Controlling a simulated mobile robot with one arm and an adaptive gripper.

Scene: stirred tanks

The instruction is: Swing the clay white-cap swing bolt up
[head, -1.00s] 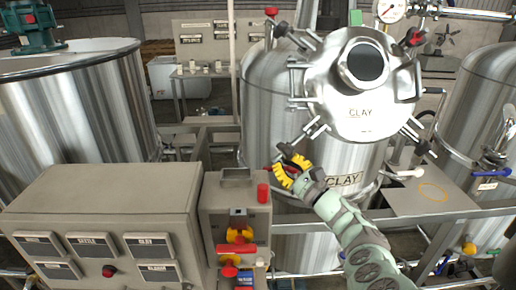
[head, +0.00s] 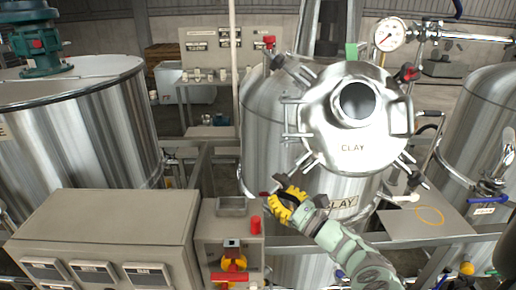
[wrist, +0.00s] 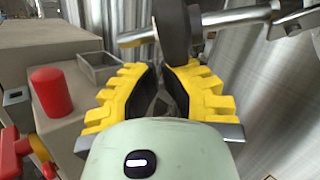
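Several swing bolts surround the lid. A pale white-tipped part (head: 408,198) shows at the tank's lower right; I cannot tell if it is the white-cap bolt. My gripper (head: 289,202) is at the tank's lower left, below the lid. In the wrist view its yellow fingers (wrist: 160,82) are apart with a narrow gap. A dark, thick round piece (wrist: 173,28) on a steel rod (wrist: 235,17) lies just beyond the fingertips; contact is unclear.
A grey control box (head: 105,232) and a smaller box with a red knob (head: 255,225) stand at the lower left, close to my gripper. A flat plate (head: 425,222) lies right of my arm. Other steel tanks (head: 80,130) stand on both sides.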

